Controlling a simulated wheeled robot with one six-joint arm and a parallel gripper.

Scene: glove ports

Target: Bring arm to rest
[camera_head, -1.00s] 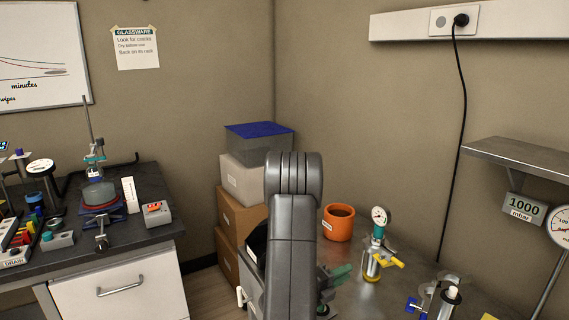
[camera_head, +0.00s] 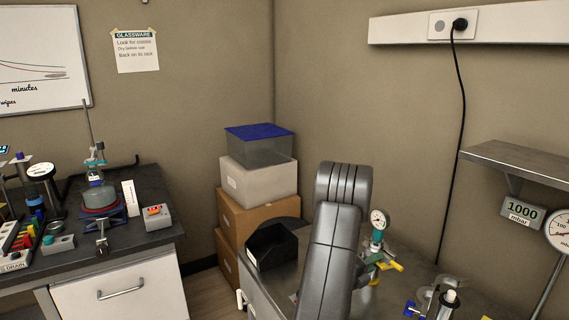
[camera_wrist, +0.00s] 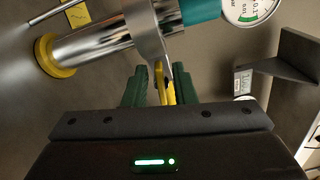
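My gripper (camera_wrist: 160,88) shows in the wrist view as two dark green fingers, apart from each other. A yellow lever (camera_wrist: 159,82) of the gauge fitting shows in the gap between them; a narrow gap shows beside it, and I cannot tell whether they touch. In the head view my grey arm stands in front of the steel bench and hides most of the gripper. The fitting, with its round pressure gauge (camera_head: 379,219) and yellow lever (camera_head: 397,265), stands just right of my arm. The wrist view shows its metal body (camera_wrist: 95,45) sideways and the gauge (camera_wrist: 247,8) at the top.
A black open bin (camera_head: 272,246) stands at the bench's left end. Stacked boxes (camera_head: 258,180) stand behind it. Another metal fitting (camera_head: 440,298) is to the right, below a wall shelf (camera_head: 520,160). A dark-topped bench (camera_head: 150,225) with apparatus is at left.

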